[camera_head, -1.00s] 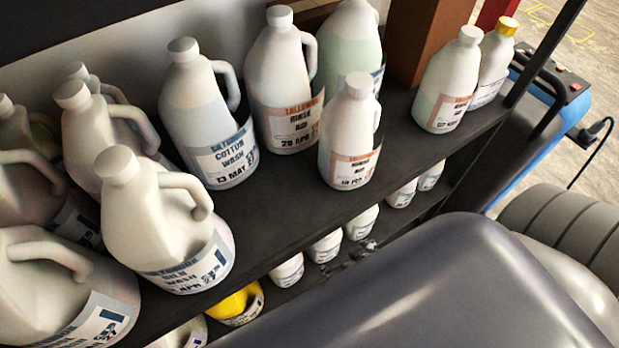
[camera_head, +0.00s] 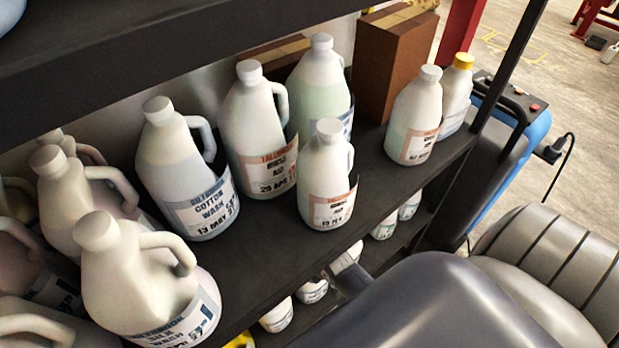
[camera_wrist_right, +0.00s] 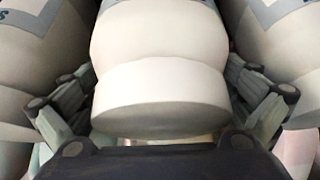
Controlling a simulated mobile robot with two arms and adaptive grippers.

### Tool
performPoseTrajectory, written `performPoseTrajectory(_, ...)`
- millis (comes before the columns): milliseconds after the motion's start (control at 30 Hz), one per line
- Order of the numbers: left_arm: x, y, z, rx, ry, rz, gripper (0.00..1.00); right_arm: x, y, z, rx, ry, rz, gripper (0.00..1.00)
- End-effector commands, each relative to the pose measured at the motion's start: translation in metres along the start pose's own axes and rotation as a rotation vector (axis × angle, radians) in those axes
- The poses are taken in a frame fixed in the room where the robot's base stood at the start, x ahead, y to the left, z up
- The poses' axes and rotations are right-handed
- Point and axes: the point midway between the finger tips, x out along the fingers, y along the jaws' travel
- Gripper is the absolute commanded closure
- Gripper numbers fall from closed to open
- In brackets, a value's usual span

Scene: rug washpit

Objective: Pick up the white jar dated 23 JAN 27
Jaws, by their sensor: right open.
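No label reading 23 JAN 27 can be made out. In the wrist view a white jar (camera_wrist_right: 160,35) fills the middle, its broad white cap (camera_wrist_right: 160,100) nearest me. My right gripper (camera_wrist_right: 162,80) is open, with one finger on each side of the cap; whether they touch it I cannot tell. In the head view part of that gripper (camera_head: 347,274) shows at the lower shelf's front, below the upper shelf edge. White jars there, such as one at the front (camera_head: 277,316), have unreadable dates. My left gripper is out of view.
On the upper shelf (camera_head: 262,240) stand a cotton wash jar (camera_head: 185,170) dated 13 MAY, a rinse aid jar (camera_head: 255,130) dated 29 APR, a smaller rinse aid jar (camera_head: 325,175) and several others. A brown box (camera_head: 390,65) stands behind. Neighbouring jars flank the gripper closely.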

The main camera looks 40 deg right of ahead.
Motion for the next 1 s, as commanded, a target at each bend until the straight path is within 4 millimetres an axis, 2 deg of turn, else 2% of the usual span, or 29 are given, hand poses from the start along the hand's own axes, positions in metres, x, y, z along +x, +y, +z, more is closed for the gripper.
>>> performPoseTrajectory(133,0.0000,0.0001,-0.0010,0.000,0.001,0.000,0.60,0.0093,0.0000,0.0035,0.001,-0.004,0.000,0.00)
performPoseTrajectory(367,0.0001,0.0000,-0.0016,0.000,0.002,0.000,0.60,0.0103,0.0000,0.0035,0.001,-0.003,0.000,0.00)
performPoseTrajectory(467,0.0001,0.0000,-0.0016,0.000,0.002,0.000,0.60,0.0102,0.0000,0.0035,0.001,-0.003,0.000,0.18)
performPoseTrajectory(600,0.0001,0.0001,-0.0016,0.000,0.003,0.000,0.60,0.0103,0.0000,0.0040,0.001,-0.003,0.000,0.50)
performPoseTrajectory(700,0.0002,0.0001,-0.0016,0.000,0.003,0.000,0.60,0.0105,0.0000,0.0048,0.001,-0.005,0.000,0.70)
performPoseTrajectory(1000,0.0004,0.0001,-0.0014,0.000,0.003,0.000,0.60,0.0105,0.0001,0.0045,0.000,-0.004,0.001,0.70)
